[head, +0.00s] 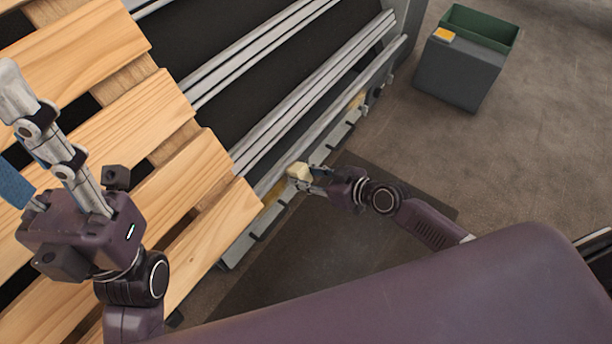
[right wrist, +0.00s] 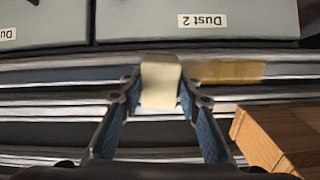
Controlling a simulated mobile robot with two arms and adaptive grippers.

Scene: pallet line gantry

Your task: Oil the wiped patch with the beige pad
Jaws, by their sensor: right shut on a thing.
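The beige pad (head: 299,171) is a small pale block held in my right gripper (head: 312,180). In the right wrist view the pad (right wrist: 160,84) sits between the two blue-lined fingertips, in front of a grey metal rail (right wrist: 60,75). A tan-yellow patch (right wrist: 232,71) shows on that rail just right of the pad. I cannot tell whether the pad touches the rail, or whether this patch is the wiped one. My left gripper (head: 22,135) is over the wooden slats with its fingers spread; one fingertip is cut off by the picture edge.
A wooden pallet (head: 150,125) fills the left, beside long metal rails (head: 320,85). Grey fronts labelled Dust, one reading "Dust 2" (right wrist: 203,21), lie beyond the rail. A dark green-rimmed bin (head: 463,68) with a yellow item on its edge stands at upper right. The floor beside it is clear.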

